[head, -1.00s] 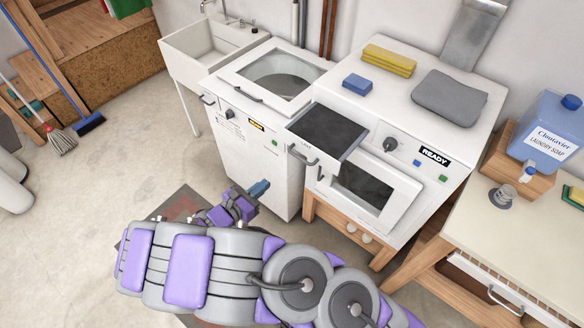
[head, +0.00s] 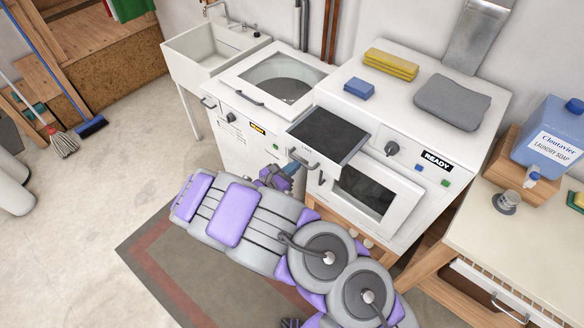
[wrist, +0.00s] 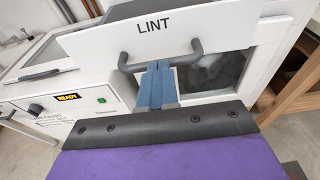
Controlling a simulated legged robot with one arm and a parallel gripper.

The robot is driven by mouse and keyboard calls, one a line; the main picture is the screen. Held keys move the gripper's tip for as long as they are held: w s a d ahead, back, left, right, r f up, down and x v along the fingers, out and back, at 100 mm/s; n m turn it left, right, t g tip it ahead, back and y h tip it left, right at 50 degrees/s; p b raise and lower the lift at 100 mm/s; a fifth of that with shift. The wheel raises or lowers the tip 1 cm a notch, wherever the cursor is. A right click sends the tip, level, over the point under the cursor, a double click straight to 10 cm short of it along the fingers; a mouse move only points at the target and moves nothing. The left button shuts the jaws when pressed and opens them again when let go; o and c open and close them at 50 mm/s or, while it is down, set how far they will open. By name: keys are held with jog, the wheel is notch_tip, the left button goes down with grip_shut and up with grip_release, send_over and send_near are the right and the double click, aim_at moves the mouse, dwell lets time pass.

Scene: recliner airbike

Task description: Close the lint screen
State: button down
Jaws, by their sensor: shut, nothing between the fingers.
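The lint screen (head: 329,134) is a drawer with a white front and a dark mesh top, pulled out from the upper left of the dryer (head: 405,150). Its front, marked LINT, fills the upper middle of the wrist view (wrist: 190,35), with a grey bar handle (wrist: 196,48) below the lettering. My gripper (wrist: 158,68) has its blue fingers shut and empty, at the handle just under the drawer front. I cannot tell whether the fingertips touch it. In the head view my gripper (head: 291,168) is below the drawer's handle, partly hidden by my arm.
The washer (head: 262,115) with its lid window stands left of the drawer. The dryer's windowed door (head: 366,190) lies below it. Yellow and blue sponges and a grey cloth (head: 452,101) rest on the dryer.

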aim_at(307, 150)
jog(key=shift+w, duration=0.1)
dwell(0.3)
jog(key=r+b+x, duration=0.1)
jog(key=b+x, duration=0.1)
jog(key=x, duration=0.4)
jog(key=r+b+x, duration=0.1)
jog(key=b+x, duration=0.1)
jog(key=x, duration=0.5)
jog(key=r+b+x, duration=0.1)
jog(key=b+x, duration=0.1)
jog(key=x, duration=0.5)
jog(key=shift+w+d+r, duration=0.2)
jog(key=shift+w+r, duration=0.1)
jog(key=shift+r, duration=0.1)
jog(key=shift+s, duration=0.1)
jog(key=p+v, duration=0.2)
jog(key=v, duration=1)
jog(key=shift+s+a+r, duration=0.1)
jog(key=shift+s+a, duration=0.1)
jog(key=shift+a, duration=0.15)
jog(key=shift+s+a, duration=0.15)
jog(key=shift+s, duration=0.35)
